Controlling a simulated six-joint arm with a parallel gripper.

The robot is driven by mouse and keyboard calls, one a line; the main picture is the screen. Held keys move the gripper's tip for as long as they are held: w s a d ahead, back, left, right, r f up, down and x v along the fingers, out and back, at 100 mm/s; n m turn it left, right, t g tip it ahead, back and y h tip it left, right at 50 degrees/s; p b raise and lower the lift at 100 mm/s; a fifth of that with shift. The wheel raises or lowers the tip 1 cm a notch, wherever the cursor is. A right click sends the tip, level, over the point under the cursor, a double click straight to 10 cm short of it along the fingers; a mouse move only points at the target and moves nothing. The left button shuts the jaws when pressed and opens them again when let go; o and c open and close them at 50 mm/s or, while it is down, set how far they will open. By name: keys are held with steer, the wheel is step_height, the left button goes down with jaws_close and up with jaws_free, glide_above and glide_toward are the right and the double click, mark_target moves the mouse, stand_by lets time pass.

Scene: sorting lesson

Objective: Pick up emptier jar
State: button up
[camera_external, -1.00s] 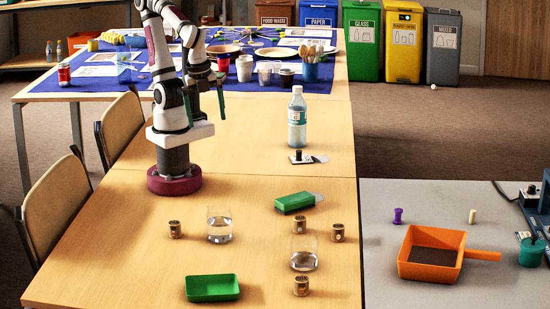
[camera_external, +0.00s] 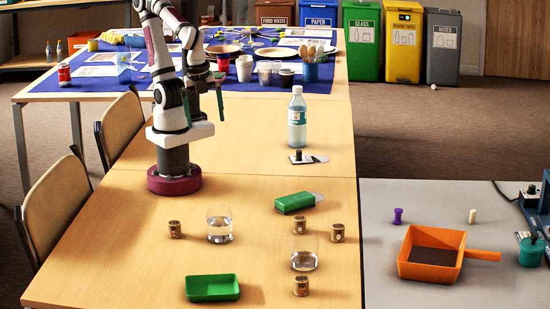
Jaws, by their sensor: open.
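Two clear glass jars with clear liquid stand upright on the near wooden table. The left jar (camera_external: 220,226) looks filled a little past half. The right jar (camera_external: 304,255) stands nearer the camera, and its liquid looks lower, around half or less. My gripper (camera_external: 207,97) is open and empty. It is raised beside my arm, toward the far table, well away from both jars.
Small brown-gold cans stand around the jars, one (camera_external: 301,285) close in front of the right jar and one (camera_external: 337,232) to its right. A green tray (camera_external: 213,289), a green block-like item (camera_external: 295,202) and a bottle (camera_external: 297,119) are nearby.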

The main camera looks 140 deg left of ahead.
stand_by(0.4)
steer(key=w+a+f+t, duration=0.1)
steer(key=w+a+t, duration=0.2)
steer(key=w, duration=0.7)
steer(key=w+a+f+t, duration=0.1)
steer(key=w+a+t, duration=0.15)
steer(key=w, duration=0.75)
steer(key=w+a+f+t, duration=0.1)
steer(key=w+a+t, duration=0.25)
steer(key=w, duration=0.55)
steer(key=m+t+h, duration=0.1)
steer(key=t+h, duration=0.1)
steer(key=h, duration=0.7)
glide_toward(306, 248)
steer(key=shift+h, duration=0.3)
steer(key=x, duration=0.6)
steer(key=shift+w+a+f, duration=0.15)
steer(key=shift+f, duration=0.25)
steer(key=shift+m, duration=0.3)
steer(key=c, duration=1.4)
